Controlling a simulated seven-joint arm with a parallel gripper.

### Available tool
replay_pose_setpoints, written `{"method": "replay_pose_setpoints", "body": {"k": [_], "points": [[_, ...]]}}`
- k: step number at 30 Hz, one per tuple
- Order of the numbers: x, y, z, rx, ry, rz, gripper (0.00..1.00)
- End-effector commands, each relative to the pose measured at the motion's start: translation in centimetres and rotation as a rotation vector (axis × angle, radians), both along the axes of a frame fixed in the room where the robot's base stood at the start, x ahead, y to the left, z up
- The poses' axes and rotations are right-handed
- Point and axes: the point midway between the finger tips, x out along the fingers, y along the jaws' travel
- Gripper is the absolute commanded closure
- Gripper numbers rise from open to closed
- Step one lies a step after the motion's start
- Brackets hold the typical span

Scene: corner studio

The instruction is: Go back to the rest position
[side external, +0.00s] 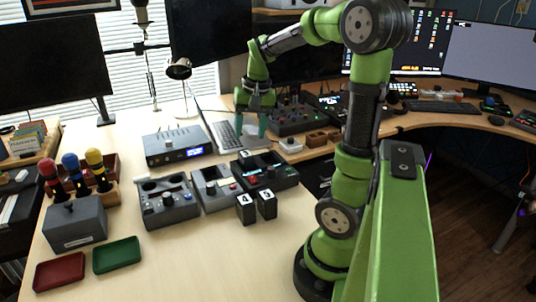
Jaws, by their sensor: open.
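My gripper (251,125) hangs from the green arm, pointing down above the laptop (222,130) and behind the row of dark control boxes. Its two fingers are apart, and I see nothing held between them. The fingertips are small in this view, and I cannot tell their exact height over the desk.
Dark control boxes (168,214) and black number blocks (246,213) stand on the light desk. A grey device (178,155) is behind them. A red tray (60,272), a green tray (117,256) and a grey box (75,236) are at left. The front desk is clear.

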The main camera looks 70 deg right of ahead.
Motion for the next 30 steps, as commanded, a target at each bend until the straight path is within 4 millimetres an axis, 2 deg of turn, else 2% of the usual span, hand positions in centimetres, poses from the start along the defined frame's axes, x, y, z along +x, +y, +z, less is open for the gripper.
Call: {"method": "replay_pose_setpoints", "body": {"k": [1,3,6,9,12,15,18,30], "points": [[0.6,3.1,0.5,-0.003,-0.066,0.080,0.45],[1.1,7.3,1.0,-0.012,-0.153,0.189,0.45],[0.8,13.3,1.7,-0.031,-0.274,0.344,0.45],[-0.4,18.0,2.1,-0.054,-0.372,0.474,0.45],[-1.7,21.0,2.4,-0.073,-0.438,0.567,0.45],[-2.7,22.7,2.7,-0.086,-0.474,0.625,0.45],[-2.9,23.3,3.3,-0.094,-0.497,0.649,0.45],[-2.9,23.3,3.4,-0.092,-0.498,0.652,0.45]]}}
